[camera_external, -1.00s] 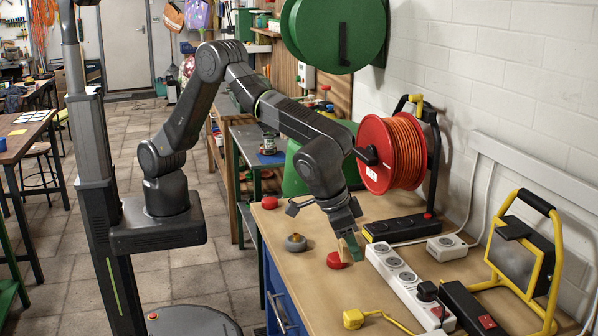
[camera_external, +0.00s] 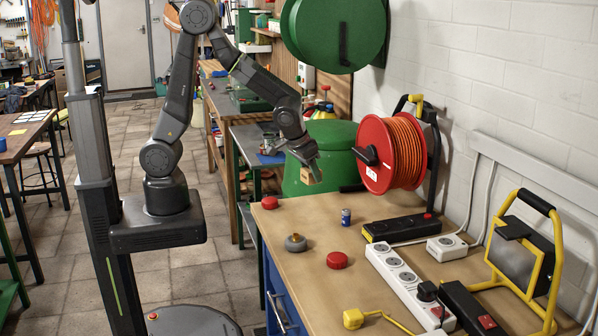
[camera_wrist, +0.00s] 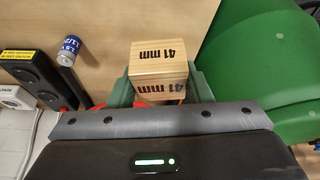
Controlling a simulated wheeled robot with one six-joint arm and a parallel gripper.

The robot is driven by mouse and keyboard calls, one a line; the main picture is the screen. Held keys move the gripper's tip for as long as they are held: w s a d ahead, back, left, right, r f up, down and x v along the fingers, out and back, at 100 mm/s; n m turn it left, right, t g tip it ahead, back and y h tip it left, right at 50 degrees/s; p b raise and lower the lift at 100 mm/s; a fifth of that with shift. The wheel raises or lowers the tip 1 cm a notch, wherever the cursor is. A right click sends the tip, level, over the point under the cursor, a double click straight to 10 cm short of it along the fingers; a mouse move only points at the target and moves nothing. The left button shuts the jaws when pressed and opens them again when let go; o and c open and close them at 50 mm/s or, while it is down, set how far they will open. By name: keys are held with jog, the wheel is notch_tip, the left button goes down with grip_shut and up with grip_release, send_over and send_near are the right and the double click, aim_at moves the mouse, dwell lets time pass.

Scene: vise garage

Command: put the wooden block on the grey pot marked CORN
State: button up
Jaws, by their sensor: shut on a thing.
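The wooden block (camera_external: 312,174) is held between the fingers of my gripper (camera_external: 313,168), which is shut on it, raised above the far-left part of the workbench. In the wrist view the block (camera_wrist: 158,62) shows pale wood with "41 mm" printed on two faces. A small round grey pot (camera_external: 296,243) stands on the bench near its left edge, below and apart from the block. I cannot read any CORN marking on it. The grey pot does not show in the wrist view.
A blue battery (camera_external: 346,217) stands farther back. A large green container (camera_external: 330,140) is behind my gripper. Power strips and a work light crowd the right side.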

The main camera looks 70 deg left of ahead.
jog(key=s+a+r+n+g+y+p, duration=0.15)
jog(key=a+n, duration=0.25)
jog(key=a, duration=0.6)
jog(key=a+r+n+y+p, duration=0.1)
jog(key=a+r+n+p, duration=0.15)
jog(key=a, duration=0.75)
jog(key=n+g+b, duration=0.1)
jog(key=n+b, duration=0.3)
jog(key=n, duration=0.1)
send_near(269, 134)
notch_tip(269, 134, up, 4)
jog(key=w+a, duration=0.1)
jog(key=shift+y, duration=0.45)
notch_tip(269, 134, down, 10)
jog(key=shift+w+a+r+p, duration=0.15)
jog(key=shift+r+p, duration=0.05)
jog(key=shift+p, duration=0.55)
jog(key=shift+f+m, duration=0.15)
jog(key=shift+m, duration=0.1)
